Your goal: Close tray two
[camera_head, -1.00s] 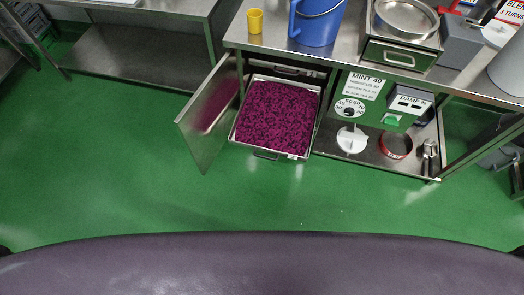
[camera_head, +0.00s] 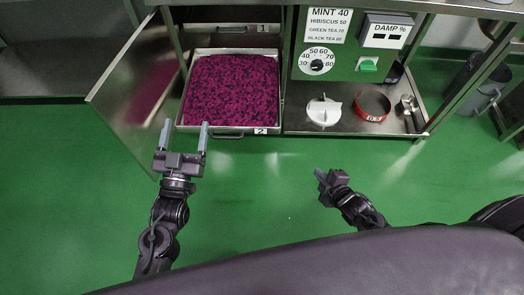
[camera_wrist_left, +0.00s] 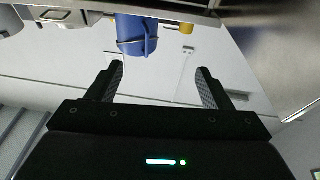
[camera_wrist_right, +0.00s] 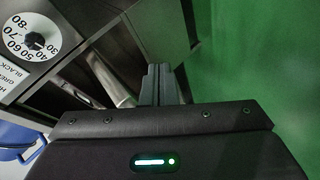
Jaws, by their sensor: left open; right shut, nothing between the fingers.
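Tray two (camera_head: 187,127) is pulled out of the cabinet in the head view, full of dark purple-red tea, with a "2" label and a handle (camera_head: 228,136) on its front. Tray one (camera_head: 235,28), labelled "1", sits behind and above it inside the cabinet. My left gripper (camera_head: 186,130) is open and empty, its fingers pointing at the left front corner of tray two; I cannot tell whether they touch. It also shows open in the left wrist view (camera_wrist_left: 160,82). My right gripper (camera_head: 319,176) is shut and empty, apart from tray two, to its lower right; its closed fingers show in the right wrist view (camera_wrist_right: 160,80).
The cabinet door (camera_head: 133,92) stands open left of tray two. Right of the tray, a shelf (camera_head: 345,122) holds a white knob-like part (camera_head: 323,110), a red ring (camera_head: 372,104) and metal scoops (camera_head: 408,110). The green floor in front is clear.

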